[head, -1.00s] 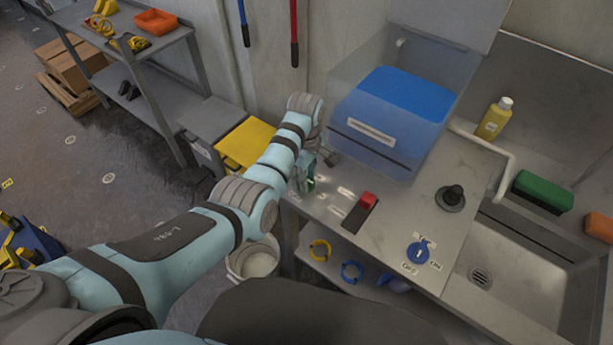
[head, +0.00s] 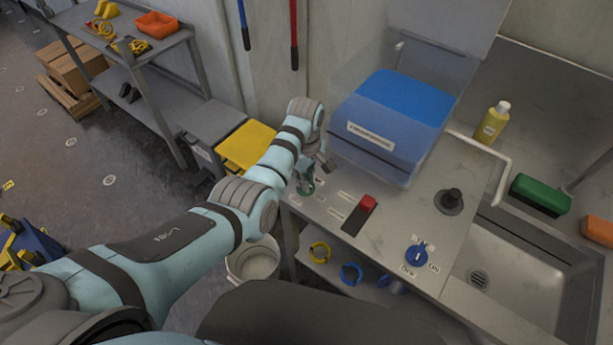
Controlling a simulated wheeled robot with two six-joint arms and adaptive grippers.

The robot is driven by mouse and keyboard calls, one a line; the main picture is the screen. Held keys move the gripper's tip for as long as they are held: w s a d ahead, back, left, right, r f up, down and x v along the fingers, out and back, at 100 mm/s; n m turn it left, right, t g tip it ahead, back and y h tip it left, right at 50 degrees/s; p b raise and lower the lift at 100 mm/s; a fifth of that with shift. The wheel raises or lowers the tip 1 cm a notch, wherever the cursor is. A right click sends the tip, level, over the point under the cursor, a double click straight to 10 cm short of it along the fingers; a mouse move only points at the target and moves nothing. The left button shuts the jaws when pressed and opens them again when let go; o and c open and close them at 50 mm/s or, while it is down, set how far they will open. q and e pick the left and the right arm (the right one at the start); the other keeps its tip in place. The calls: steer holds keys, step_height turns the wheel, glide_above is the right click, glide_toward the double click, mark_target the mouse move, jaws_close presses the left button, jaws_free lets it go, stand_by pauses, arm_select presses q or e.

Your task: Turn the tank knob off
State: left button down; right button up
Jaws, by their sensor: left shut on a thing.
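My left gripper (head: 312,174) is at the left end of the metal counter, in front of the clear tank (head: 375,136) with blue contents. It is shut on a small green knob (head: 305,187), which it partly hides. Small labels lie on the counter beside this knob; I cannot read them surely, nor tell the knob's exact setting. A blue knob (head: 416,256) with OFF and ON labels sits apart, near the counter's front right. My right gripper is not in view.
A red switch (head: 367,203) and a black knob (head: 450,200) stand on the counter (head: 395,215). A sink (head: 510,275), yellow bottle (head: 491,122) and green sponge (head: 541,194) are at right. A bucket (head: 254,261) stands below my left arm.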

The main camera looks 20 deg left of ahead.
arm_select(q)
steer(key=m+p, duration=0.2)
steer(key=m, duration=0.1)
steer(key=shift+r, duration=0.1)
steer(key=m+p, duration=0.1)
steer(key=m, duration=0.2)
steer(key=shift+m, duration=0.4)
steer(key=m, duration=0.4)
steer(key=shift+m, duration=0.3)
steer(key=m, duration=0.5)
steer(key=c, duration=1.6)
jaws_free()
steer(key=shift+c, duration=0.2)
